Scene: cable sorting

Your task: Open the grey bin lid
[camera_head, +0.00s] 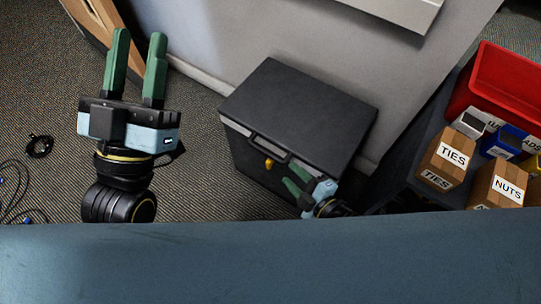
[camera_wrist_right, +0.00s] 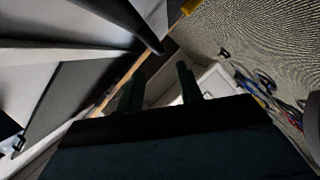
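The dark grey bin (camera_head: 245,158) stands on the carpet against the wall in the head view, its flat lid (camera_head: 300,105) lying shut on top. A lighter handle strip (camera_head: 268,143) and a yellow latch (camera_head: 269,163) are on its front. My right gripper (camera_head: 288,176) is low at the bin's front, near the right end of the strip; contact cannot be told. In the right wrist view its two green fingers (camera_wrist_right: 160,78) are apart with nothing between them. My left gripper (camera_head: 138,45) is raised left of the bin, fingers apart and empty.
A dark table (camera_head: 411,180) at the right holds a red bin (camera_head: 500,80), blue bins and cardboard boxes labelled TIES (camera_head: 448,160) and NUTS (camera_head: 497,186). Loose cables (camera_head: 38,146) lie on the carpet at the left. Carpet between my left gripper and the bin is clear.

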